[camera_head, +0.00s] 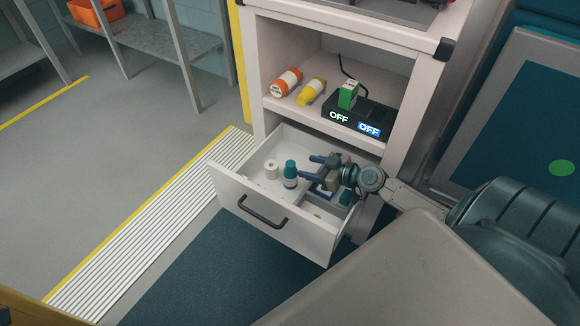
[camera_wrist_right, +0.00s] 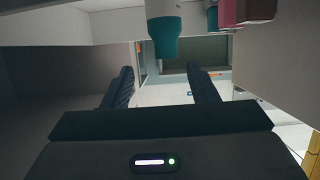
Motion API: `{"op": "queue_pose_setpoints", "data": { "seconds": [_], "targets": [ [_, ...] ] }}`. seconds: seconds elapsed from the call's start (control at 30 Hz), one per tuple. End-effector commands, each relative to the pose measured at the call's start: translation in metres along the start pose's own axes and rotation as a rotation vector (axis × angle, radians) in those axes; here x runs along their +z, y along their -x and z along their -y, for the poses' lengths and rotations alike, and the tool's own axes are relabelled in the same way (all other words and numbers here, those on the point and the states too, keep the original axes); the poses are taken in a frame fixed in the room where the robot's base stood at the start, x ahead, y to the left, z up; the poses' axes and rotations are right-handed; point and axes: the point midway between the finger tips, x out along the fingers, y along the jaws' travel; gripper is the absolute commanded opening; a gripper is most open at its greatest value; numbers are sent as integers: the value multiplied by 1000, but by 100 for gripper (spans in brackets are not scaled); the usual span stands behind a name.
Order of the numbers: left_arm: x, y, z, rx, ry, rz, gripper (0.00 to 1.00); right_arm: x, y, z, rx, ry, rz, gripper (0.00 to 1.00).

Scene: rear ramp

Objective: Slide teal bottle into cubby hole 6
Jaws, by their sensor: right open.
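The teal bottle (camera_head: 290,174), with a pale band around it, stands upright in the open drawer (camera_head: 280,228). My right gripper (camera_head: 309,167) reaches into the drawer from the right. Its two fingers are apart and point at the bottle, with no clear hold on it. In the right wrist view the bottle's teal end (camera_wrist_right: 163,42) shows between and beyond the open fingertips (camera_wrist_right: 160,72). I see no cubby hole marked 6. My left gripper is not in view.
A white roll (camera_head: 271,169) stands left of the bottle. Drawer dividers and small items lie partly hidden under my gripper. The shelf above holds an orange bottle (camera_head: 286,81), a yellow bottle (camera_head: 311,91), a green box (camera_head: 348,94) and a black OFF-labelled unit (camera_head: 352,119).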

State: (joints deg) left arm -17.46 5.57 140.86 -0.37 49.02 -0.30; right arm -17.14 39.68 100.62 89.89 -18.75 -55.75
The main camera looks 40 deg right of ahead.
Motion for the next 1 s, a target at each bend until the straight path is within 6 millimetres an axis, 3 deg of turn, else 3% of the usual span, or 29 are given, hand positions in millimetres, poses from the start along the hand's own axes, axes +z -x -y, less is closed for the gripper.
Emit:
{"op": "queue_pose_setpoints", "data": {
  "seconds": [0.2,0.47,0.7,1.0],
  "targets": [
    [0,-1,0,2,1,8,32,-2,-31,1,1,-4,-4,53],
    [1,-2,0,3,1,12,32,-2,-49,3,-1,-3,-2,53],
    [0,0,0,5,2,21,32,-3,-83,9,0,-3,-2,53],
    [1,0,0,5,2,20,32,-2,-93,9,-1,-1,1,53]
  ]
}}
